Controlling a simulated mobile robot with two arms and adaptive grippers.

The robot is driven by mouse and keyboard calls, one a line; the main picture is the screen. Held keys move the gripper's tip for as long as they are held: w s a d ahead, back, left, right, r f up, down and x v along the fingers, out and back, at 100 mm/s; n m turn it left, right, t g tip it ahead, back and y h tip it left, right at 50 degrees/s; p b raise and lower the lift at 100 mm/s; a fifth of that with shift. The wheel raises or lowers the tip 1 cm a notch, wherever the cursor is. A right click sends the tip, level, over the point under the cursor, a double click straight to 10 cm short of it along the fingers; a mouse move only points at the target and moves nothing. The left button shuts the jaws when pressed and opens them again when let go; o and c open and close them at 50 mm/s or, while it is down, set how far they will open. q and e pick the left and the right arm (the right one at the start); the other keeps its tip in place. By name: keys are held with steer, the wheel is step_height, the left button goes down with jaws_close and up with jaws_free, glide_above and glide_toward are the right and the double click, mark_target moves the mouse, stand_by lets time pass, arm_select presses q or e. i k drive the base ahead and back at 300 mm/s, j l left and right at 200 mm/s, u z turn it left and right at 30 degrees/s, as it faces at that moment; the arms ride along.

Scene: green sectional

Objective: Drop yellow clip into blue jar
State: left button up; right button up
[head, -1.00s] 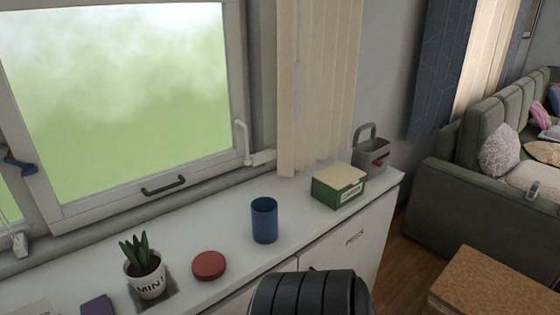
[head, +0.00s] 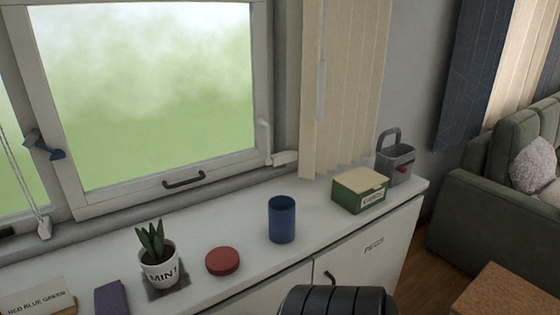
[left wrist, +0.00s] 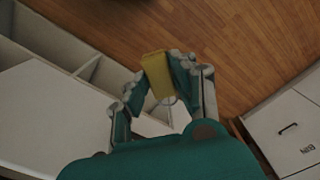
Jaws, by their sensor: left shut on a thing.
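The blue jar (head: 282,219) stands upright and open-topped on the white counter, right of a red round lid (head: 222,261) in the head view. My left gripper (left wrist: 160,80) shows in the left wrist view. Its fingers are shut on the yellow clip (left wrist: 158,74), which is held over the wooden floor and a white cabinet edge. The jar does not show in the left wrist view. The left gripper is out of the head view, and my right gripper is in neither view.
On the white counter (head: 225,286) stand a MINT plant pot (head: 160,274), a purple block (head: 112,297), a green box (head: 360,194) and a grey caddy (head: 396,164). A window (head: 150,90) is behind. A brown table (head: 495,292) stands at lower right.

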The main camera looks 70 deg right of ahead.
mark_target(282, 236)
steer(key=k+l, duration=1)
steer(key=k+l+z, duration=0.1)
steer(key=z, duration=0.3)
steer(key=l+z, duration=0.2)
steer(key=z, duration=0.15)
steer(key=k+l+z, duration=0.1)
steer(key=z, duration=0.3)
steer(key=l+z, duration=0.35)
